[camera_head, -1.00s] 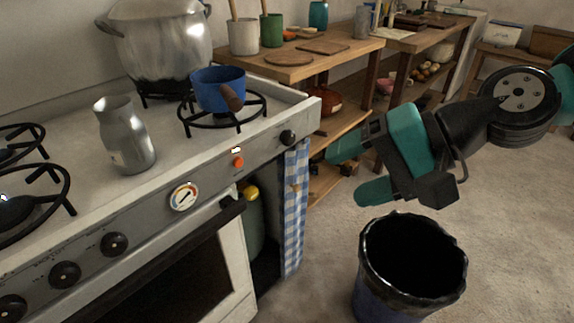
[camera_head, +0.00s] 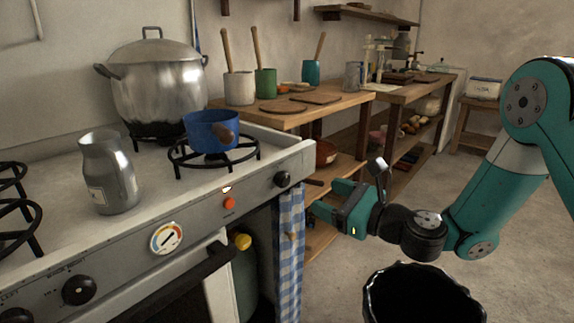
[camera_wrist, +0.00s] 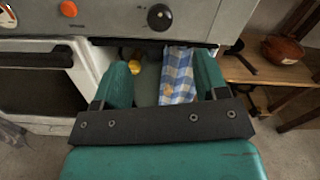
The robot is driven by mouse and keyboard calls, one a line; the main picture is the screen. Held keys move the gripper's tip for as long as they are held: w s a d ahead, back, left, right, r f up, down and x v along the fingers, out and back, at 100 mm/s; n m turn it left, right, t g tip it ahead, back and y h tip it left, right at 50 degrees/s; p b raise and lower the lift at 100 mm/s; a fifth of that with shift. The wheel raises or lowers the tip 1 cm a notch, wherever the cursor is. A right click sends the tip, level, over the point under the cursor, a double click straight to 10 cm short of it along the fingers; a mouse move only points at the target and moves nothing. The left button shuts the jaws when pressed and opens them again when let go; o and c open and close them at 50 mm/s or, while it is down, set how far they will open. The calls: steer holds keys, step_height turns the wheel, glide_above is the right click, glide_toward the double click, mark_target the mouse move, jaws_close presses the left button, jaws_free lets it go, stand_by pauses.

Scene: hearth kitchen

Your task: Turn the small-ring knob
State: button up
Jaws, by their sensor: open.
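A black round knob (camera_head: 282,179) sits at the right end of the stove's front panel, nearest the ring (camera_head: 243,163) under the blue pot. I cannot read a label that names it the small-ring knob. It also shows at the top of the wrist view (camera_wrist: 160,17). My gripper (camera_head: 323,196) is to the right of the knob, a little lower and apart from it, pointing toward the stove. In the wrist view my gripper's two fingers (camera_wrist: 163,75) are spread, with nothing held between them. The knob appears beyond the fingertips.
A blue pot (camera_head: 207,138) stands on the right ring. An orange-red button (camera_head: 229,203) and a dial (camera_head: 166,238) lie left of the knob. A checked cloth (camera_head: 289,255) hangs below it. A bin (camera_head: 375,290) stands on the floor; a wooden bench (camera_head: 335,111) is behind.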

mark_target(286, 180)
steer(key=p+x, duration=0.3)
steer(key=x, duration=0.9)
steer(key=c, duration=0.9)
